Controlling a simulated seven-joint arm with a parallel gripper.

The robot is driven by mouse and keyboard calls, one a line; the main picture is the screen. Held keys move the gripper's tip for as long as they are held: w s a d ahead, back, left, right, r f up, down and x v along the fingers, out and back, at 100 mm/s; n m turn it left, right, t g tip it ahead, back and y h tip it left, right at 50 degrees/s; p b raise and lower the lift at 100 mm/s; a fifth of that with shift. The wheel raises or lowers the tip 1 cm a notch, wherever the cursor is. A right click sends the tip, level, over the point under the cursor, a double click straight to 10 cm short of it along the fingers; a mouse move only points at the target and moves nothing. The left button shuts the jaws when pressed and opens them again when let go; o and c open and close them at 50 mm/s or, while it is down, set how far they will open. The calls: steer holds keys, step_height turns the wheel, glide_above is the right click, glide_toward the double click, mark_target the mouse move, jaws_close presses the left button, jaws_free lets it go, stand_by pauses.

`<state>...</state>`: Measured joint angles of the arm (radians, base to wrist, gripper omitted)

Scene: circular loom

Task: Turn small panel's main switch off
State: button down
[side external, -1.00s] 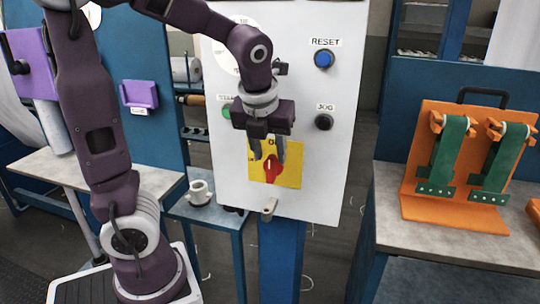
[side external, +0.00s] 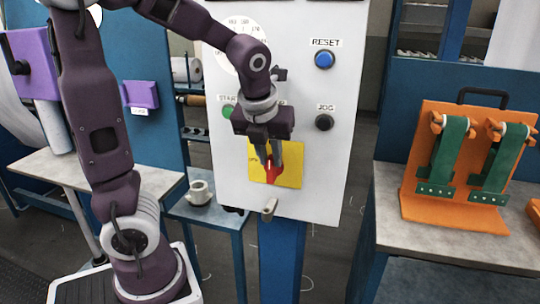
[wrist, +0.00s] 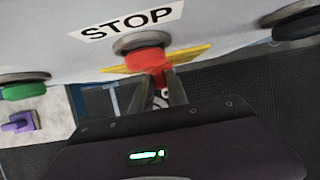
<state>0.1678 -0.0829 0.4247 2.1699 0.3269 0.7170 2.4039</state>
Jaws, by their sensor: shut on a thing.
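The small panel (side external: 320,200) is a white upright box on a blue post. Its main switch (side external: 271,172) is a red rotary knob on a yellow plate (side external: 293,167), low on the panel face. My gripper (side external: 271,163) comes down from above with its two fingers on either side of the red knob, shut on it. The fingers cover part of the knob and its markings. The exact angle of the knob is hard to tell.
The panel also has a blue reset button (side external: 324,60), a black jog button (side external: 324,122) and a green start button (side external: 228,111). A small lever (side external: 269,208) sticks out below the plate. An orange stand (side external: 455,205) is on the right table.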

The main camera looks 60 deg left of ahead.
mark_target(253, 165)
steer(key=t+h, duration=0.1)
steer(key=s+t+h, duration=0.1)
steer(key=shift+s+a+f+n+t+h, duration=0.1)
steer(key=shift+a+f+n+t+h, duration=0.2)
steer(key=shift+a+n, duration=0.1)
steer(key=t+h, duration=0.1)
steer(key=a+f+n+t+h, duration=0.1)
steer(key=t+h, duration=0.1)
steer(key=s+t+h, duration=0.1)
steer(key=t, duration=0.1)
steer(key=shift+s+a+f+n, duration=0.1)
steer(key=shift+a+f+n, duration=0.15)
steer(key=shift+a+n, duration=0.05)
steer(key=shift+s+a+f+n+t+h, duration=0.15)
steer(key=shift+f+n+t+h, duration=0.25)
steer(key=shift+t, duration=0.4)
steer(key=shift+a+f+n+t+h, duration=0.1)
steer(key=shift+f+t+h, duration=0.1)
steer(key=shift+t+h, duration=0.45)
steer(key=shift+a+t, duration=0.1)
steer(key=shift+t, duration=0.15)
steer(key=c, duration=1.4)
jaws_free()
steer(key=shift+o, duration=0.2)
